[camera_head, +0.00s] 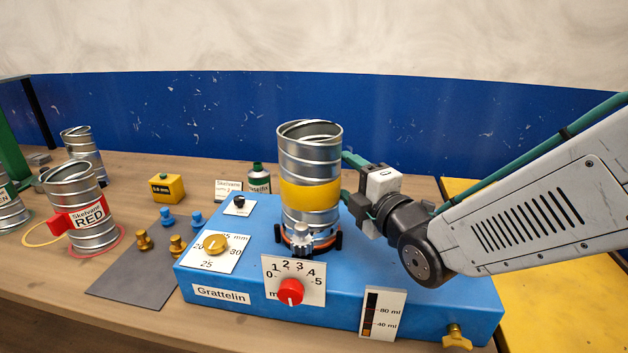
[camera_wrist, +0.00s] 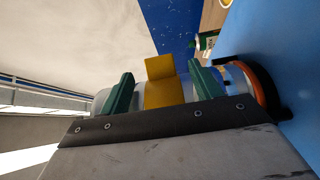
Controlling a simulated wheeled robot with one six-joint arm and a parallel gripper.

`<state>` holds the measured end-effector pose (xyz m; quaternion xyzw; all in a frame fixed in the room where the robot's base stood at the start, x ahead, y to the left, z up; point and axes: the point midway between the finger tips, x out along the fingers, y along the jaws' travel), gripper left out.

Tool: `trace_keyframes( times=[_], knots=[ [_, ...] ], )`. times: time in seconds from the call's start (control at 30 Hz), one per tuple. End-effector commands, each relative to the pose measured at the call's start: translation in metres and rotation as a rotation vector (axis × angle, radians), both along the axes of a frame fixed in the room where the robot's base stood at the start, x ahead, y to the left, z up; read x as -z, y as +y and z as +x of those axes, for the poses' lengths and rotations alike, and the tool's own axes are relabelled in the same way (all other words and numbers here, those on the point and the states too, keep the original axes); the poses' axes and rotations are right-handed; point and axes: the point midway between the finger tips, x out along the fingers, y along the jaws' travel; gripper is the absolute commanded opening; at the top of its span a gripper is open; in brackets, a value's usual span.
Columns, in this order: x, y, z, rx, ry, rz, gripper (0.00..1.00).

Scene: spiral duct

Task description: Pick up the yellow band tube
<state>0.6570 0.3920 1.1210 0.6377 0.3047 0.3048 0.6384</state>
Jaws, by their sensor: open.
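The yellow band tube (camera_head: 309,197) is a ribbed silver duct with a yellow band round its middle. It stands upright in a ring-shaped holder (camera_head: 298,245) on the blue Grattelin machine (camera_head: 235,282). My gripper (camera_head: 349,178) is open at the tube's right side, level with the band, its green fingers one above the other. In the wrist view, the tube's yellow band (camera_wrist: 163,92) shows between the two fingers of my gripper (camera_wrist: 160,70). I cannot tell whether either finger touches the tube.
A red knob (camera_head: 290,291), a brass knob (camera_head: 215,244) and a black knob (camera_head: 239,202) sit on the machine. A green bottle (camera_head: 259,178) stands behind it. The RED-labelled tube (camera_head: 88,213), other tubes and small pegs stand left. A yellow surface (camera_head: 560,300) lies right.

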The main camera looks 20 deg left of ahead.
Motion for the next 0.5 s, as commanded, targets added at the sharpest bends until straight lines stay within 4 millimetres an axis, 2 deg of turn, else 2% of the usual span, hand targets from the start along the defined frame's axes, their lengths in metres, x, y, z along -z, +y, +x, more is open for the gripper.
trace_keyframes(
  times=[0.13, 0.4, 0.47, 0.5],
  knots=[
    [0.0, 0.015, 0.01, -0.002, 0.0, 0.0, 0.64],
    [0.0, 0.018, 0.012, -0.003, 0.001, 0.001, 0.64],
    [0.0, 0.018, 0.012, -0.003, 0.001, 0.001, 0.5],
    [0.0, 0.018, 0.011, -0.003, 0.001, 0.001, 0.39]
  ],
)
